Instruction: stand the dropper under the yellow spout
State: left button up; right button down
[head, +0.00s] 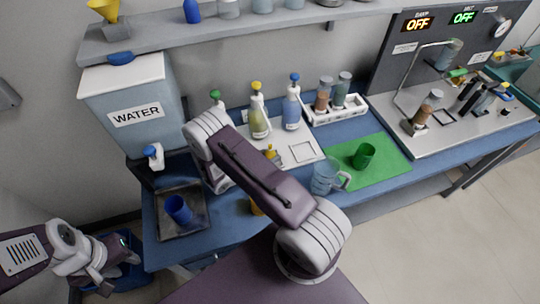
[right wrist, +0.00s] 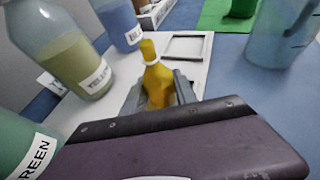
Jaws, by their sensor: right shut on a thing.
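The dropper (right wrist: 158,80), a small yellow bottle with a narrow neck, stands about upright between the fingers of my right gripper (right wrist: 160,97), which is shut on it. In the head view the dropper (head: 270,153) shows just past my right forearm, at the white board. The yellow bottle (head: 259,122), with a yellow top spout (head: 256,88), stands behind it; in the right wrist view this bottle (right wrist: 75,60) is left of the dropper. I cannot tell whether the dropper touches the board. My left gripper (head: 105,284) is low at the left, its jaws unclear.
Blue-topped (head: 292,106) and green-topped (head: 217,101) bottles flank the yellow one. A square outline (head: 302,152) marks the white board (head: 316,143). A clear jug (head: 324,178) and a green cup (head: 364,156) stand to the right. An orange item (head: 256,208) is half hidden by my arm.

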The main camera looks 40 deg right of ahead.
jog(key=shift+f, duration=0.1)
jog(key=shift+f+b, duration=0.15)
jog(key=shift+b, duration=0.15)
jog(key=c, duration=1)
grip_release()
jog(key=shift+o, duration=0.2)
jog(key=shift+a+r+p, duration=0.2)
jog(key=shift+r+p, duration=0.1)
jog(key=shift+r, duration=0.15)
jog(key=b+v, duration=0.1)
jog(key=v, duration=1)
jog(key=shift+a, duration=0.3)
jog(key=shift+s+f, duration=0.1)
